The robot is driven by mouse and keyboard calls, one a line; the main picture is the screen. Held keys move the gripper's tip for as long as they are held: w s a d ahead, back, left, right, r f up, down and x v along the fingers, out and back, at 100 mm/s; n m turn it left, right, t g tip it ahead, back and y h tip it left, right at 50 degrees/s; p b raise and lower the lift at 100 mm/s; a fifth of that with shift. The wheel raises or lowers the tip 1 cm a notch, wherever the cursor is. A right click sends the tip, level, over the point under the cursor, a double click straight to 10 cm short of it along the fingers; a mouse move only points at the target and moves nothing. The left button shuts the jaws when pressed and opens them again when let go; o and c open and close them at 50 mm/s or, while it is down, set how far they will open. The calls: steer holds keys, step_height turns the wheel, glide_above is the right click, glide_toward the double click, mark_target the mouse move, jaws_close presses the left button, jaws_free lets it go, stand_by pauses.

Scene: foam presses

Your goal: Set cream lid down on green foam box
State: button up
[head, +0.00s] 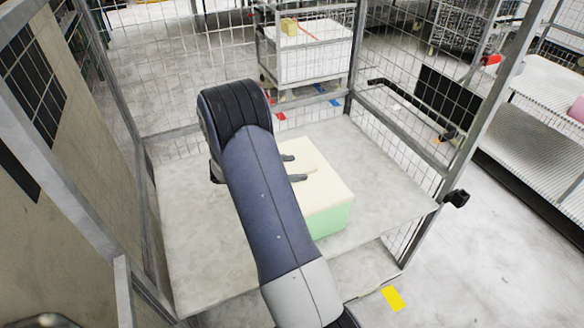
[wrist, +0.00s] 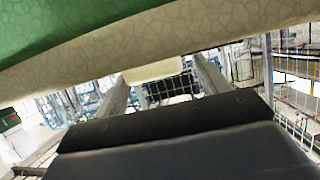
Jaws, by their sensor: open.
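The cream lid (head: 327,186) lies on top of the green foam box (head: 330,221). In the head view its edges look roughly in line with the box. In the wrist view the lid (wrist: 60,74) is a pale slanting band against the green box (wrist: 60,30), with no clear gap between them. My gripper (head: 299,167) is at the lid's far left part. Its two fingers are apart, and a small cream block on the lid, seemingly its handle, shows between them in the wrist view (wrist: 155,69). My arm hides the left side of the box and lid.
The box stands on a grey platform (head: 385,190) with free room to its right. Wire mesh panels and metal posts (head: 478,105) enclose the platform. A white cart (head: 308,55) stands behind the mesh, and a shelf (head: 545,140) is at right.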

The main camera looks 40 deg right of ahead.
steer(key=b+v, duration=0.2)
steer(key=v, duration=0.9)
steer(key=shift+s+d, duration=0.1)
steer(key=shift+d, duration=0.05)
steer(key=p+x, duration=0.2)
steer(key=x, duration=0.9)
steer(key=shift+r+p, duration=0.65)
steer(key=shift+r, duration=0.9)
